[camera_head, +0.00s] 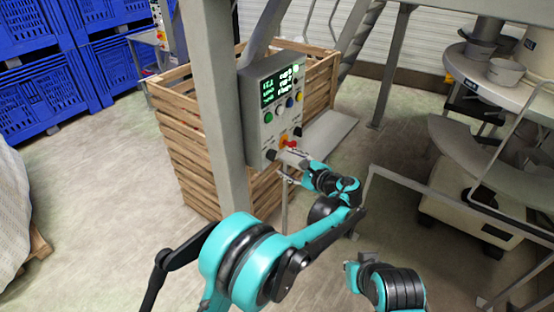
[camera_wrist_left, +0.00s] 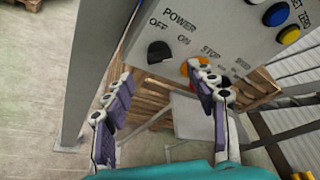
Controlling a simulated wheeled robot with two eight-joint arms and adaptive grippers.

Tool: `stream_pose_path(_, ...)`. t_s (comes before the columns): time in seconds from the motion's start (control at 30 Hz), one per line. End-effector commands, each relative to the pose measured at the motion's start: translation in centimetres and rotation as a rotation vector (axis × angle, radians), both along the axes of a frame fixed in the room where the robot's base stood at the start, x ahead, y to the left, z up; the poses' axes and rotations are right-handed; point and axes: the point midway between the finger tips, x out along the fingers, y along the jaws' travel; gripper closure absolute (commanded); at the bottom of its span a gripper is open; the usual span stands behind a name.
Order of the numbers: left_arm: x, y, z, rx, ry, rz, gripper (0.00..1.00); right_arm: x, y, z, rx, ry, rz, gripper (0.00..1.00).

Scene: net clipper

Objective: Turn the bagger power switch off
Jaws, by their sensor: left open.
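The grey bagger control panel (camera_head: 262,118) is mounted on a grey post. Its power switch (camera_head: 271,155) is a black knob at the lower left of the panel. In the left wrist view the power switch (camera_wrist_left: 159,53) sits under the word POWER, with OFF to its left and ON to its right; I cannot tell which its handle points at. My left gripper (camera_head: 284,164) is at the panel's lower edge. In its wrist view the left gripper (camera_wrist_left: 164,76) is open and empty, its fingers apart on either side below the knob.
An orange-based stop button (camera_wrist_left: 188,68) lies close to the right finger. Blue and yellow buttons sit higher on the panel. A slatted wooden crate (camera_head: 185,150) stands behind the post. A grey metal rail (camera_head: 440,195) and round machine table (camera_head: 500,80) are at the right.

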Motion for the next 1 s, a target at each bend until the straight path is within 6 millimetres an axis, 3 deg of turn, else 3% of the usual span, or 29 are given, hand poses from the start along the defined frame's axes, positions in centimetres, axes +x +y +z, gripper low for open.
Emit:
stream_pose_path(0.4,4.7,3.8,-1.8,-0.004,0.000,0.003,0.43,0.0,0.0,-1.5,0.000,0.000,0.000,1.00)
stream_pose_path(0.77,5.3,4.2,-1.9,-0.005,0.001,0.002,0.43,0.0,0.0,-1.5,0.000,0.000,0.000,1.00)
stream_pose_path(0.97,5.2,4.2,-1.9,-0.005,0.001,0.002,0.93,0.0,0.0,-1.5,0.000,0.000,0.000,1.00)
stream_pose_path(1.0,5.2,4.2,-1.9,-0.005,0.001,0.002,0.93,0.0,0.0,-1.5,0.000,0.000,0.000,1.00)
